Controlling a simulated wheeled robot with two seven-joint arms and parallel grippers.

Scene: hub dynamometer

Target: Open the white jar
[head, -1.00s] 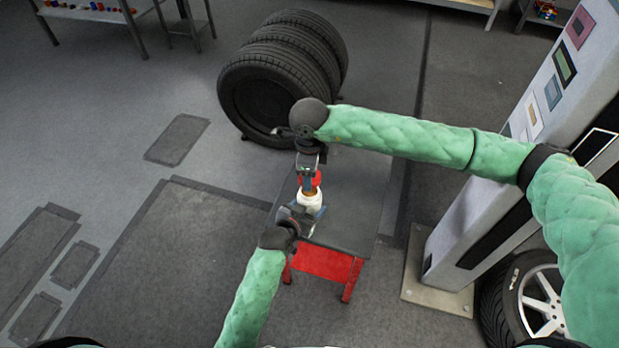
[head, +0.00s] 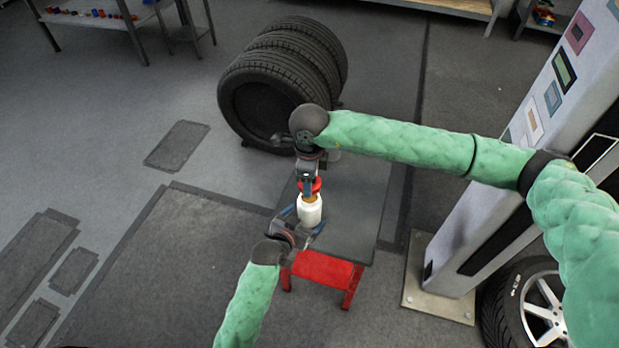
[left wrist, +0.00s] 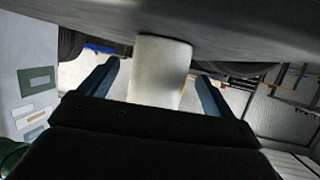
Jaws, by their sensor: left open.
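The white jar (head: 309,210) is upright near the front end of the dark bench top (head: 352,215), an orange-brown patch showing at its top. A red lid (head: 312,185) is just above it at my right gripper (head: 308,186). That gripper points down from above, its fingers appear closed on the lid, and a small gap seems to separate lid and jar. My left gripper (head: 302,224) is open, with its blue fingers on either side of the jar. In the left wrist view the white jar (left wrist: 160,72) stands between the spread fingers, apart from both.
Large black tyres (head: 280,80) stand behind the bench. A red step (head: 325,268) is at its front. A white-grey column (head: 530,160) and a wheel (head: 535,305) are at the right. Floor to the left is open.

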